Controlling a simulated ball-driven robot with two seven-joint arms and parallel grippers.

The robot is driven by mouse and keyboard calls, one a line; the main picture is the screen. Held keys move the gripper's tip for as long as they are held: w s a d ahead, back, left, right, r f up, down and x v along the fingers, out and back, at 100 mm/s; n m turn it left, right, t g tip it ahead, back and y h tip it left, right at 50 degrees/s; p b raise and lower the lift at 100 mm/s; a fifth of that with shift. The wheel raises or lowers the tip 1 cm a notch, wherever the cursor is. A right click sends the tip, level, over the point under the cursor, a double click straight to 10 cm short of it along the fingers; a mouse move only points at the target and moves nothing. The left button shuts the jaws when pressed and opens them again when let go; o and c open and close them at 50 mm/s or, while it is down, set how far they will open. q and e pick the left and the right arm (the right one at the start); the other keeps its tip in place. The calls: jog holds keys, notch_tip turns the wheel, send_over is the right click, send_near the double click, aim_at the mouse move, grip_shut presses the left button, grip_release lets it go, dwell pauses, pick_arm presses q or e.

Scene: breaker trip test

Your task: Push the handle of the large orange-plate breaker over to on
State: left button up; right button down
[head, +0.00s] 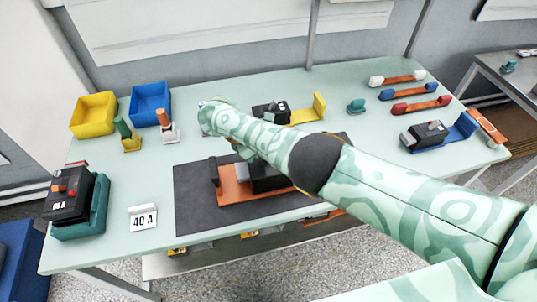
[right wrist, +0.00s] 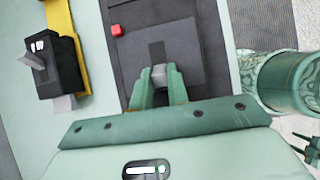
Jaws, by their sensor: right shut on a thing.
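The large breaker (head: 268,178) is black and sits on an orange plate (head: 235,192) on the dark mat, partly hidden by my right arm. In the right wrist view its dark body (right wrist: 190,50) fills the upper middle, with a red button (right wrist: 116,30) on one corner. My right gripper (right wrist: 160,80) is over the breaker, its green fingers shut on a grey handle (right wrist: 158,72) between them. In the head view the forearm hides the fingertips and handle. My left gripper is not clearly seen in either view.
A yellow-plate breaker (head: 270,110) stands behind; it shows left in the wrist view (right wrist: 45,65). A breaker in a teal holder (head: 72,198) and a "40 A" card (head: 143,217) are at left. Yellow (head: 92,115) and blue (head: 150,102) bins stand at the back left.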

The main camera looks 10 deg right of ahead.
jog(key=shift+a+f+h+b, duration=0.3)
jog(key=shift+h+b, duration=0.2)
jog(key=shift+b, duration=0.3)
jog(key=shift+r, duration=0.1)
jog(key=c, duration=1.4)
grip_release()
jog(key=shift+o, duration=0.2)
